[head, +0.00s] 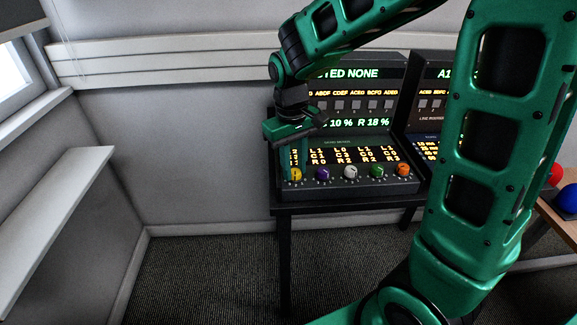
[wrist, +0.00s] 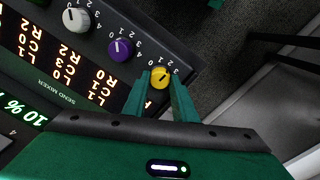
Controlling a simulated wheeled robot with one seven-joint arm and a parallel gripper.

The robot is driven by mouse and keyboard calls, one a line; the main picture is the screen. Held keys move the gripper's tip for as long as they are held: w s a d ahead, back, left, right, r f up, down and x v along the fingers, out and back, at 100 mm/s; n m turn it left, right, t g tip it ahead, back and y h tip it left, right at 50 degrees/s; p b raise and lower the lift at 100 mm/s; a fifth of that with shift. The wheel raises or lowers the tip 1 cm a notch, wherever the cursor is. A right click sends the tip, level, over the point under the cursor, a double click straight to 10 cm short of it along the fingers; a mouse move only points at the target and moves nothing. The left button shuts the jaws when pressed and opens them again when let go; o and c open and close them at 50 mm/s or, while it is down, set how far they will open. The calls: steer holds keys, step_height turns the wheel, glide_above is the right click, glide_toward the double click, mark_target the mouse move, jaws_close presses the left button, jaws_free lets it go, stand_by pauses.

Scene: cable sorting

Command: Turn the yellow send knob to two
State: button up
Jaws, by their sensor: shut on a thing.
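The yellow send knob (head: 296,174) is at the left end of the knob row on the send mixer panel (head: 345,187). It also shows in the wrist view (wrist: 161,77), with a dark pointer line on its face and small numbers around it. My gripper (wrist: 160,82) reaches down over it, a finger on either side, and is shut on the knob. In the head view my gripper (head: 295,168) hides part of the panel's left end. The exact number under the pointer is too small to tell.
A purple knob (head: 323,173) sits right beside the yellow one, then a white knob (head: 350,172), a green knob (head: 376,171) and an orange knob (head: 402,170). Lit displays rise behind them. Open floor lies left of the black table (head: 340,205).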

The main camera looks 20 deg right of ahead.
mark_target(293, 171)
steer(key=shift+w+r+n, duration=0.1)
steer(key=shift+w+n, duration=0.05)
steer(key=shift+n, duration=0.45)
steer(key=o, duration=0.8)
steer(key=shift+c, duration=0.2)
step_height(293, 171, up, 11)
steer(key=shift+a, duration=0.25)
steer(key=shift+f, duration=0.2)
